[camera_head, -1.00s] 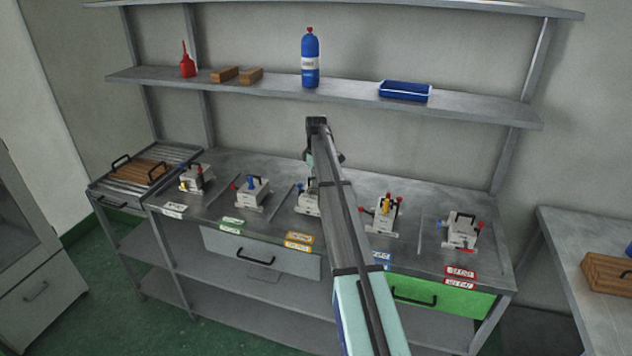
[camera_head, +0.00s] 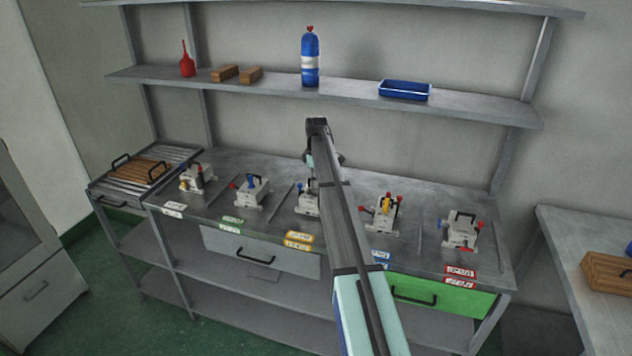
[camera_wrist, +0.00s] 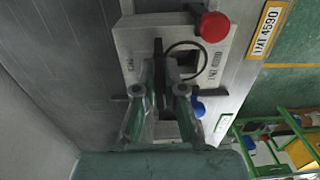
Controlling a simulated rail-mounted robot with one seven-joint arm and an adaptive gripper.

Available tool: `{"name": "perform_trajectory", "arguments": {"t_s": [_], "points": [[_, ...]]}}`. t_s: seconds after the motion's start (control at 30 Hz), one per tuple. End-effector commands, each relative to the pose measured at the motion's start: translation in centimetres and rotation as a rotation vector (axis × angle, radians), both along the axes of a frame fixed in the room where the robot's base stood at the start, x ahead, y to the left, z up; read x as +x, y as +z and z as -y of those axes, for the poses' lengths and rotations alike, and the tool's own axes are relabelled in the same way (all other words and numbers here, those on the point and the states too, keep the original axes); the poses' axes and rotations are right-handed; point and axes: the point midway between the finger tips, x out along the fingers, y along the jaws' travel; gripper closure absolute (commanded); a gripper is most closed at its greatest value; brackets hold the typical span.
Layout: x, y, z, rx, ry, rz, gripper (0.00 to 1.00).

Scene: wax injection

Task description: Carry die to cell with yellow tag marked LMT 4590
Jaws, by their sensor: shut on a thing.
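The die is a light grey block with a red knob (camera_wrist: 212,27) and a blue knob (camera_wrist: 197,108), and it fills the middle of the wrist view (camera_wrist: 135,40). My gripper (camera_wrist: 166,85) is shut on its dark handle part. The yellow tag marked LMT 4590 (camera_wrist: 268,30) lies at the upper right of the wrist view, just beside the die. In the head view the die (camera_head: 307,199) shows partly behind my arm, on the bench behind the yellow tags (camera_head: 298,240). My gripper is hidden there by the arm. Whether the die touches the bench is unclear.
Other dies stand on the bench: at far left (camera_head: 196,178), at the green tags (camera_head: 251,191), at the blue tags (camera_head: 382,213) and at the red tags (camera_head: 461,232). Low dividers separate the cells. A shelf (camera_head: 350,92) with a bottle and blue tray hangs above.

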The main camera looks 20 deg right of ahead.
Motion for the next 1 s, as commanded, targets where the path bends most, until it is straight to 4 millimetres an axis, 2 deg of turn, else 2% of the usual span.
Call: {"name": "perform_trajectory", "arguments": {"t_s": [0.83,0.87,0.9,0.93,1.0], "points": [[0.0,-1.4,0.0,-0.001,0.000,0.002,1.00],[0.0,-1.3,0.0,-0.001,0.000,0.002,0.81],[0.0,-1.3,0.0,-0.001,0.000,0.002,0.67],[0.0,-1.3,0.0,-0.001,0.000,0.002,0.62],[0.0,-1.4,0.0,0.000,0.000,0.001,0.62]]}}
